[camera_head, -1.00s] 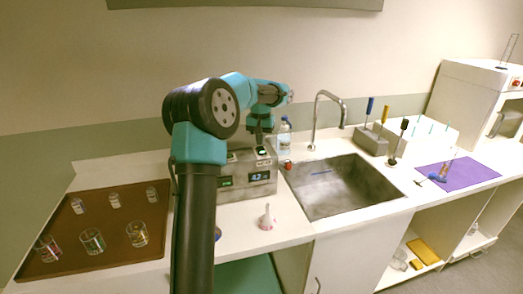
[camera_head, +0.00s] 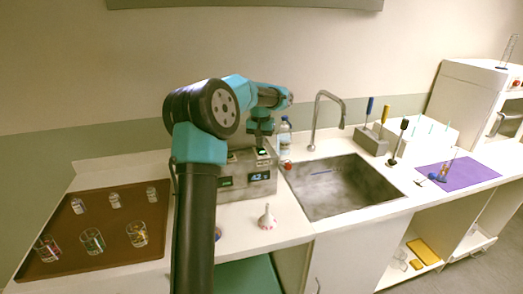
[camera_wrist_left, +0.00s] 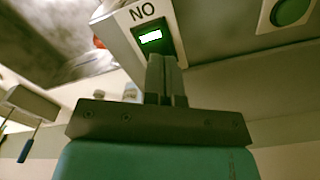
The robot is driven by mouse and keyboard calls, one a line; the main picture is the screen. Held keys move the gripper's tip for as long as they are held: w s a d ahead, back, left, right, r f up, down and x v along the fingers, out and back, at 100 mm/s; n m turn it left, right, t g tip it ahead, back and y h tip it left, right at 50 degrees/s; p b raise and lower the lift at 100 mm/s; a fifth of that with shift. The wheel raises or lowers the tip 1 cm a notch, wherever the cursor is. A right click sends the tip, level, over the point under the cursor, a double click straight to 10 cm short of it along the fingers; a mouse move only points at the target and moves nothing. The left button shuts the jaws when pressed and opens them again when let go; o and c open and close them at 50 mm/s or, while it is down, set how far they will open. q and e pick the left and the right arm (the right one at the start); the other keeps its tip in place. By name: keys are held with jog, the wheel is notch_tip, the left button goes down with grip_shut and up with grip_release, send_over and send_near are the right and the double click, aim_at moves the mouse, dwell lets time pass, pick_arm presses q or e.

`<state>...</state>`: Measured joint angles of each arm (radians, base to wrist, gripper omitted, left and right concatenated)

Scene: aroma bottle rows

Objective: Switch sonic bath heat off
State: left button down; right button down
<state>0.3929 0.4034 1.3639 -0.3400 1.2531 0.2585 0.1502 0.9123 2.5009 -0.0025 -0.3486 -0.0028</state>
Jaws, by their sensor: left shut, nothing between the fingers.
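The sonic bath (camera_head: 240,168) is a grey box with small green displays on its front, left of the sink in the head view. A switch block (camera_wrist_left: 122,27) shows in the left wrist view with "ON" lettering, upside down there, and a lit green rocker (camera_wrist_left: 152,38). My left gripper (camera_head: 263,145) points down over the bath's top right. In the wrist view its fingertips (camera_wrist_left: 163,60) are shut, empty and right at the rocker's edge. I cannot tell whether they touch it. My right gripper is not in view.
A clear bottle (camera_head: 285,138) with a blue cap stands close behind the bath, beside the sink (camera_head: 345,190) and its tall tap (camera_head: 316,115). A white funnel (camera_head: 267,218) stands in front. A brown tray (camera_head: 75,255) with several glass vessels lies left.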

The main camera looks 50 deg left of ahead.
pick_arm(q)
jog(key=shift+f, duration=0.45)
jog(key=shift+r, duration=0.1)
jog(key=shift+r, duration=3.45)
jog(key=shift+f, duration=0.1)
